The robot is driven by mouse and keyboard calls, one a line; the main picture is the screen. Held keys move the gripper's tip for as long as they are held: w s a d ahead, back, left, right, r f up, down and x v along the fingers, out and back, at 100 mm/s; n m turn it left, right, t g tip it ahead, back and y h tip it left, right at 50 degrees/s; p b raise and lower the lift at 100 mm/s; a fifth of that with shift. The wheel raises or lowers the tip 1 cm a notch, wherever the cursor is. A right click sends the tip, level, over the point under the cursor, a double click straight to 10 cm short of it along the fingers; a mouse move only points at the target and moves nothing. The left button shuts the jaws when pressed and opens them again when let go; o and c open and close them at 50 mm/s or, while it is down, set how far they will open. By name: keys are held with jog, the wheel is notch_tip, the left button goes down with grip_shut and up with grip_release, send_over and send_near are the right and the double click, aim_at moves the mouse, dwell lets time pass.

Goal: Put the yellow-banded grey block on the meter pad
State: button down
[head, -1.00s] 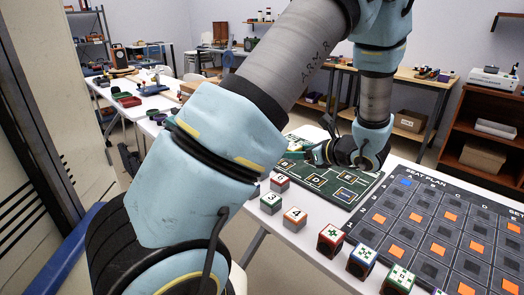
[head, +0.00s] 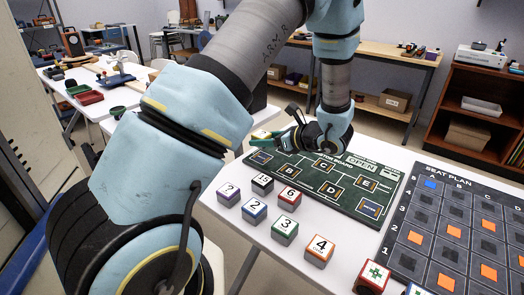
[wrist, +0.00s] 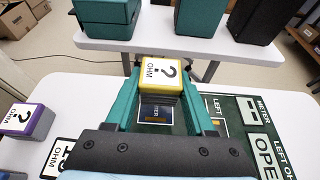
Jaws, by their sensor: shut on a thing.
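My gripper (head: 266,135) is over the far left end of the green meter board (head: 345,207). In the wrist view its teal fingers (wrist: 158,95) are shut on the yellow-banded block (wrist: 160,70). The block's white top carries a "?" and "OHM". In the head view the fingers mostly hide the block. A dark pad (head: 262,157) shows at the board's left end there.
Several numbered cubes, including a purple "?" cube (head: 229,194) and a green "3" cube (head: 285,230), stand on the white table in front of the board. The seat plan board (head: 410,236) lies to the right. An "OPEN" sign (head: 362,161) is on the board's far edge.

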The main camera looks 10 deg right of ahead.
aim_at(264, 158)
jog(key=shift+f, duration=2.2)
jog(key=shift+f, duration=0.2)
jog(key=shift+c, duration=1.3)
grip_release()
